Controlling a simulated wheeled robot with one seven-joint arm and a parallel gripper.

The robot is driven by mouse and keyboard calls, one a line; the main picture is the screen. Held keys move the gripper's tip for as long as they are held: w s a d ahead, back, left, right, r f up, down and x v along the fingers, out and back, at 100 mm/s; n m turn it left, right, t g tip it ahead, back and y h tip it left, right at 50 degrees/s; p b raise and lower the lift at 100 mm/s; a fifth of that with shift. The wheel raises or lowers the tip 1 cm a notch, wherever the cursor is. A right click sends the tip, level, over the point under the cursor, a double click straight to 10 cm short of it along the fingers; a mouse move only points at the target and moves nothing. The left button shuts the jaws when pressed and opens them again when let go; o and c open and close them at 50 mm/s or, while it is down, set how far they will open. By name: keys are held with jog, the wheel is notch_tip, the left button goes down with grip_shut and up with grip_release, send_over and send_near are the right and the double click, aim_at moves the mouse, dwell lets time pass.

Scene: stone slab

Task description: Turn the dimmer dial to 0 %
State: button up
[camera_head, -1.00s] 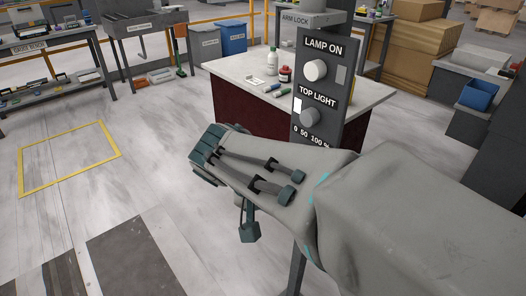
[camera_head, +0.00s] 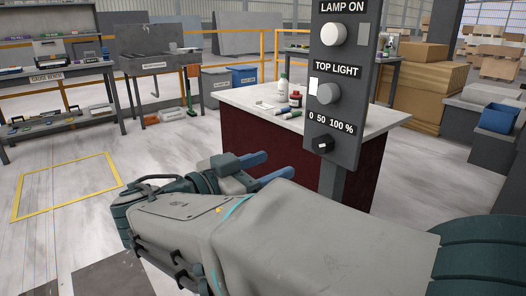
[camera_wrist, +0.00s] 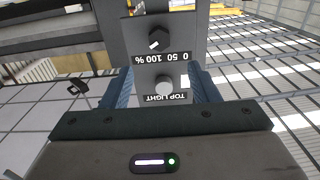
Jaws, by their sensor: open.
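The dimmer dial (camera_head: 321,145) is a black knob low on the grey control panel (camera_head: 345,100), under the printed scale "0 50 100 %". In the wrist view the panel is upside down, and the dial (camera_wrist: 159,39) shows a white mark that seems to lean toward the 100 % side. My gripper (camera_head: 274,166) is open and empty. Its blue fingers are left of the panel in the head view, apart from the dial. In the wrist view my gripper (camera_wrist: 165,75) has one finger on each side of the panel's image.
Behind the panel stands a table (camera_head: 250,98) with bottles. Open floor (camera_head: 70,210) lies to the left.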

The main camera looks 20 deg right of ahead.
aim_at(318, 147)
jog(key=b+x, duration=0.1)
jog(key=x, duration=1.1)
jog(key=shift+d, duration=0.25)
jog(key=c, duration=1)
